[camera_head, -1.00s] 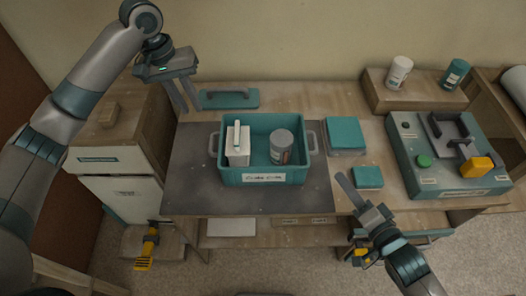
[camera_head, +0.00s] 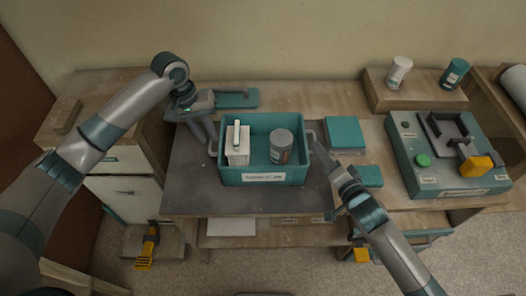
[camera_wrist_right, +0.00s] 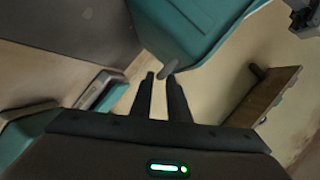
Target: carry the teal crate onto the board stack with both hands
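The teal crate (camera_head: 264,178) stands upright on the dark mat on the workbench, with a pale handle on each side. A white container (camera_head: 238,152) and a grey can (camera_head: 281,148) stand inside it. My left gripper (camera_head: 212,148) is at the crate's left handle, its fingers apart. My right gripper (camera_head: 318,142) is at the right handle; in the right wrist view its two fingers (camera_wrist_right: 160,80) are apart, with the crate's side (camera_wrist_right: 190,35) just beyond the tips. I cannot tell whether either gripper touches its handle. I cannot tell which thing is the board stack.
A teal box (camera_head: 345,132) and a smaller teal one (camera_head: 369,177) lie right of the crate. A teal machine (camera_head: 440,170) stands further right. A wooden block (camera_head: 415,99) bears a white can and a teal can. A wooden cabinet (camera_head: 85,110) stands left.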

